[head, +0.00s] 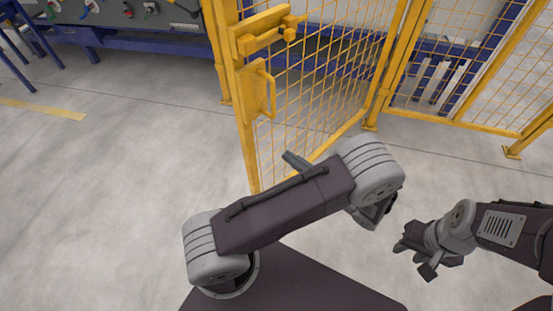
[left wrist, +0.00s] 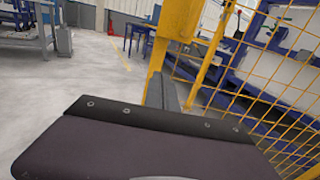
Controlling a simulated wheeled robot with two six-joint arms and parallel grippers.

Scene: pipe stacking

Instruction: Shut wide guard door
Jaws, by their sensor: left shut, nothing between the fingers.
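The yellow mesh guard door (head: 248,135) stands open, its free edge swung toward me and its far side near a post on the right. It carries a latch block (head: 263,38) at the top and a yellow pull handle (head: 270,92) below. My left gripper (head: 296,161) is shut and empty, mostly hidden behind my arm, close to the lower mesh side of the door. In the left wrist view, its grey finger (left wrist: 166,92) overlaps the door's yellow upright (left wrist: 177,45); contact is unclear. My right gripper (head: 418,258) hangs over bare floor at right; its finger gap is unclear.
Fixed yellow fence panels (head: 450,115) run to the right of the door. A yellow post (head: 220,50) stands behind its free edge. A blue-framed workbench (head: 140,42) is at the back left. The grey floor at left is clear.

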